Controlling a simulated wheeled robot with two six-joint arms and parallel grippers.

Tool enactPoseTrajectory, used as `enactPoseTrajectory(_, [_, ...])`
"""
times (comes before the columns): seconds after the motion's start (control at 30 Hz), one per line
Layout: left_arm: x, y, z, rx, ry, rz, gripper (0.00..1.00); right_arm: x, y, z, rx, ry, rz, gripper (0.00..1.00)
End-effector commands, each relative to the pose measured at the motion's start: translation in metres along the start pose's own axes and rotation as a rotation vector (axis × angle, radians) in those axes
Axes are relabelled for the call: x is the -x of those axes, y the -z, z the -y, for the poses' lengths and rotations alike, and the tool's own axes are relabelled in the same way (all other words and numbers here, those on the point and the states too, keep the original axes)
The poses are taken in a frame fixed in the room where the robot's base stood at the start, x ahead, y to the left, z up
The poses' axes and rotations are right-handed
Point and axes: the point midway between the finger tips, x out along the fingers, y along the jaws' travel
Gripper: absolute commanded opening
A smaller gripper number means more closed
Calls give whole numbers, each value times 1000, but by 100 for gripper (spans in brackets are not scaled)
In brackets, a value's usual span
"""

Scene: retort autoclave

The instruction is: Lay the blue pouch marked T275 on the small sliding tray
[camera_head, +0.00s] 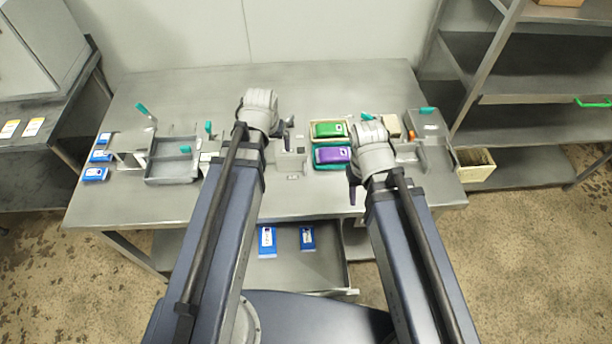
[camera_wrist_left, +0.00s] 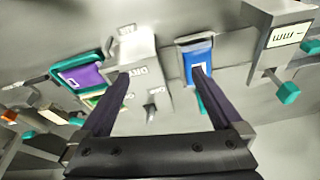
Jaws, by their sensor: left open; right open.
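In the left wrist view a blue pouch (camera_wrist_left: 198,62) with a white label lies on a narrow grey support (camera_wrist_left: 182,42), possibly the small sliding tray. Its marking is too small to read. My left gripper (camera_wrist_left: 160,76) is open and empty, one fingertip overlapping the pouch in the picture. In the head view my left gripper (camera_head: 262,125) hides this spot. My right gripper (camera_head: 374,155) is open near the purple pouch (camera_head: 332,155). Other blue pouches lie at the table's left (camera_head: 101,155) and in the open drawer (camera_head: 267,242); their markings are unreadable.
A grey box marked DRY (camera_wrist_left: 145,70) stands beside the blue pouch. A green pouch (camera_head: 329,129) lies in a tray at the right. A larger grey tray (camera_head: 172,172) and teal-handled fixtures stand left of my left arm. A shelf rack (camera_head: 530,120) borders the right.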

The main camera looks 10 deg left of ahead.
Motion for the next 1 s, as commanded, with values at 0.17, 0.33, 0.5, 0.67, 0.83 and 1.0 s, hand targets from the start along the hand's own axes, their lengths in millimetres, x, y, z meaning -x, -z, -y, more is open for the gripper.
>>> enactPoseTrajectory(0.17, [14, -63, -84, -224, -7, 151, 100, 0, 0, 0, 0, 0, 0, 50])
enactPoseTrajectory(0.33, [26, -108, -124, -368, 8, 250, 100, 0, 0, 0, 0, 0, 0, 50])
enactPoseTrajectory(0.5, [32, -127, -137, -428, 19, 291, 100, 0, 0, 0, 0, 0, 0, 50])
enactPoseTrajectory(0.67, [33, -129, -138, -432, 21, 297, 100, 0, 0, 0, 0, 0, 0, 50])
enactPoseTrajectory(0.83, [33, -128, -138, -431, 20, 296, 100, 0, 0, 0, 0, 0, 0, 50])
enactPoseTrajectory(1.0, [33, -128, -138, -430, 20, 295, 100, 0, 0, 0, 0, 0, 0, 50])
